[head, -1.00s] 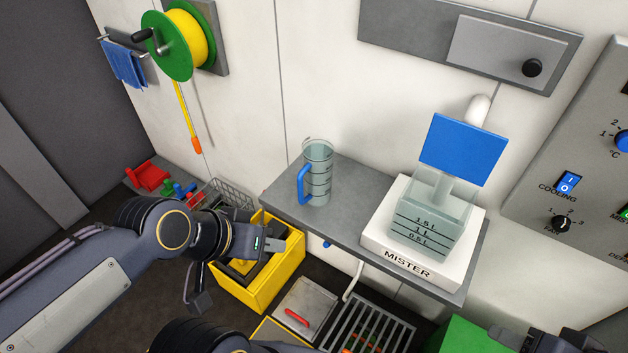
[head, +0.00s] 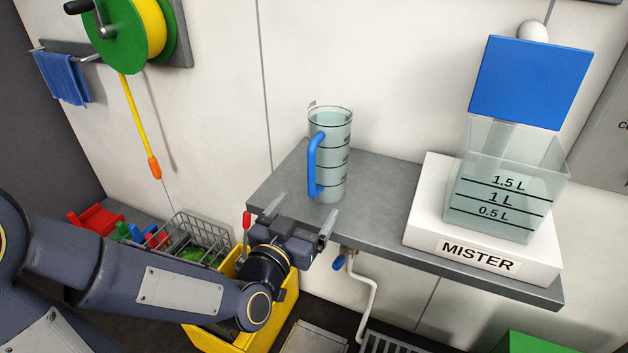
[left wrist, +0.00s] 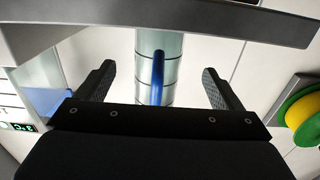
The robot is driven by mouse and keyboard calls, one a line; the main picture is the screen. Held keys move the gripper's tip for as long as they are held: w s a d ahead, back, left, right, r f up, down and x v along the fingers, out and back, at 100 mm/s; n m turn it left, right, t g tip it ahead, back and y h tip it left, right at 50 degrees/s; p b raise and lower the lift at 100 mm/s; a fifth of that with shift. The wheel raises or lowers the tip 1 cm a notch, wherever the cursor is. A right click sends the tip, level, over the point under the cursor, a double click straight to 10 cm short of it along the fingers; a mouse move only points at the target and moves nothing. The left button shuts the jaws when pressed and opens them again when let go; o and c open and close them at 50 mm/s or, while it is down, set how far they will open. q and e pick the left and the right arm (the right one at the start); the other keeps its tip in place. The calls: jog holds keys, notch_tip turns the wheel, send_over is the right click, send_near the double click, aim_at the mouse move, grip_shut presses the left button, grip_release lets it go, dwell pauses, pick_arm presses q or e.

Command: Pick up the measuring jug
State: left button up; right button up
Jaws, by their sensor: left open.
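The measuring jug (head: 331,165) is a clear, slightly teal cylinder with dark level lines and a blue handle (head: 313,165). It stands upright on the grey shelf (head: 380,185), near its left end, with the handle towards my side and a little left. My left gripper (head: 303,209) is open and empty at the shelf's front edge, just short of the jug, its fingers pointing at it. In the left wrist view the jug (left wrist: 172,50) and its handle (left wrist: 157,75) appear between the two fingers, apart from both. My right gripper is not in view.
The white mister (head: 480,258) with its clear tank (head: 505,205) stands right of the jug, with a clear strip of shelf between. A blue panel (head: 530,82) is above the tank. The wall is close behind. A yellow crate (head: 285,300) and wire basket (head: 192,236) are below left.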

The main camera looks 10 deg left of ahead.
aim_at(320, 186)
pick_arm(q)
jog(key=w, duration=0.2)
jog(key=w+d, duration=0.1)
jog(key=w, duration=0.4)
jog(key=shift+w+d+r, duration=0.2)
jog(key=shift+w+d, duration=0.1)
jog(key=shift+w, duration=0.05)
jog(key=c, duration=1.7)
jog(key=shift+r, duration=0.15)
jog(key=shift+c, duration=0.2)
